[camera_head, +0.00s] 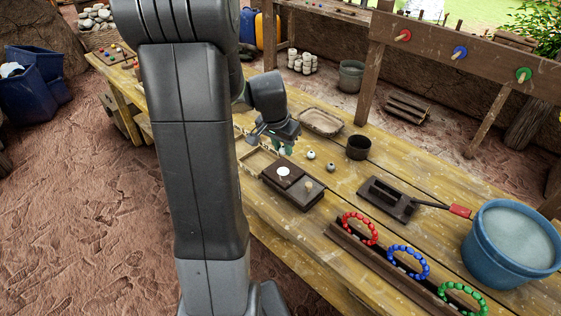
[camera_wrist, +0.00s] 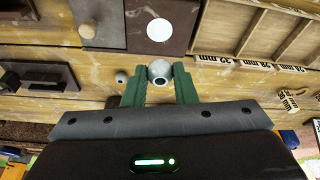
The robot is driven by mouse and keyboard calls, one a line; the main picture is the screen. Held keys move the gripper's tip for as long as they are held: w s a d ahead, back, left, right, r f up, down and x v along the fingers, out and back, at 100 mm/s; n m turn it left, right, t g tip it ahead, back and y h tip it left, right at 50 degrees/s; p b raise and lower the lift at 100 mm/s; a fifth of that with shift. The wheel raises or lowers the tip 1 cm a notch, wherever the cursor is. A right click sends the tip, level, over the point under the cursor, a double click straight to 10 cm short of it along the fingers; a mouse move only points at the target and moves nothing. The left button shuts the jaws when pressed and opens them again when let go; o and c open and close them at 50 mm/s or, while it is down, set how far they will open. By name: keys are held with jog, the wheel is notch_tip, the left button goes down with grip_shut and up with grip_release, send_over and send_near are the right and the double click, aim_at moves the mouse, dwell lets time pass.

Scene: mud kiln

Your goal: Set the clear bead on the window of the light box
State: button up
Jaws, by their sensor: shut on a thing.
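My gripper (camera_wrist: 159,88) has its green fingers shut on a pale grey bead (camera_wrist: 159,68) with a dark hole, taken to be the clear bead. The light box (camera_head: 291,197) is a dark brown box on the bench with a round white window (camera_head: 283,171). In the wrist view the window (camera_wrist: 159,30) lies just beyond the held bead, apart from it. In the head view my gripper (camera_head: 283,149) is above the bench, behind the light box; its fingers are partly hidden. The box also has a light wooden knob (camera_head: 308,186).
Two loose beads, one pale (camera_head: 310,155) and one greyer (camera_head: 331,167), lie right of my gripper. A size-marked wooden sorting tray (camera_wrist: 262,35) adjoins the box. A dark cup (camera_head: 358,148), a shallow tray (camera_head: 321,121) and a blue bucket (camera_head: 513,245) stand on the bench.

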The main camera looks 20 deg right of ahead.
aim_at(284, 170)
jog(key=shift+f, duration=3.55)
jog(key=shift+f, duration=0.2)
jog(key=o, duration=1)
jog(key=shift+c, duration=0.2)
jog(key=shift+r, duration=0.15)
jog(key=shift+r, duration=0.25)
jog(key=v, duration=1.1)
jog(key=shift+a+r, duration=0.15)
jog(key=shift+r, duration=0.15)
